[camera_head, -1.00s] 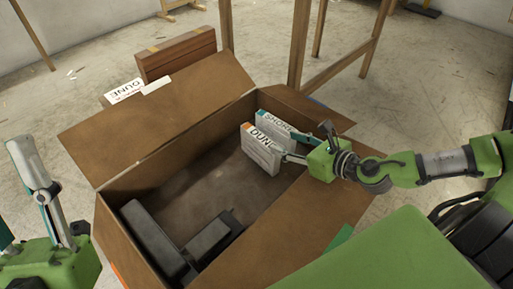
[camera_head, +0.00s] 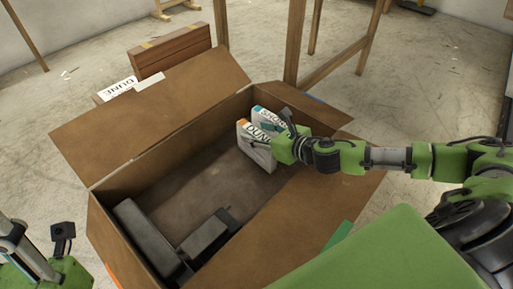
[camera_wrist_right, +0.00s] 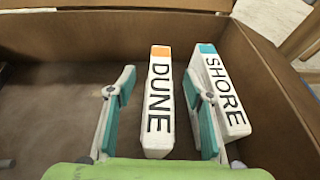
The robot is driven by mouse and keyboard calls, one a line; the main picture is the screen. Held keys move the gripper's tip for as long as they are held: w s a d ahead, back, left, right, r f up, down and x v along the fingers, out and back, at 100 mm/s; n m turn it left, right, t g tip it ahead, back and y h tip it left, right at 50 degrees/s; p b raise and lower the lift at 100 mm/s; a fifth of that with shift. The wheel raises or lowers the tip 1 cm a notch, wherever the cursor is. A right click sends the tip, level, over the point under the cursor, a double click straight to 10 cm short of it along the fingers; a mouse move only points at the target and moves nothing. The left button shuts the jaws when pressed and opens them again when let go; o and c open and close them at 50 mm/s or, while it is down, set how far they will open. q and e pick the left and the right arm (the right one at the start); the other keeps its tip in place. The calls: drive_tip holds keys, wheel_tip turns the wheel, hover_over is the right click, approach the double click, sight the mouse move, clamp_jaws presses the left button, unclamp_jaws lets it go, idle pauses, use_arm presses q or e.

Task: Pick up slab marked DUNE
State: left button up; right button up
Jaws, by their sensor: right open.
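The white slab marked DUNE (camera_head: 258,152), with an orange end, stands on edge inside the cardboard box, near its far right corner. A second white slab marked SHORE (camera_head: 268,120), with a teal end, stands just beside it. My right gripper (camera_head: 270,130) is open at the DUNE slab. In the right wrist view, the DUNE slab (camera_wrist_right: 158,105) lies between the spread fingers, with gaps showing, and the SHORE slab (camera_wrist_right: 222,90) lies outside the right finger. My left gripper (camera_head: 38,238) is at the lower left, outside the box, partly cut off; its opening is unclear.
The open cardboard box (camera_head: 125,180) has its flaps spread. Dark grey blocks (camera_head: 150,240) lie in its near left part; the middle floor is bare. Wooden legs (camera_head: 296,45) stand beyond.

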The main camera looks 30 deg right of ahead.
drive_tip(key=shift+w+a+f, duration=0.1)
drive_tip(key=shift+w+f, duration=0.15)
drive_tip(key=shift+w, duration=0.4)
clamp_jaws()
drive_tip(key=shift+r, duration=0.1)
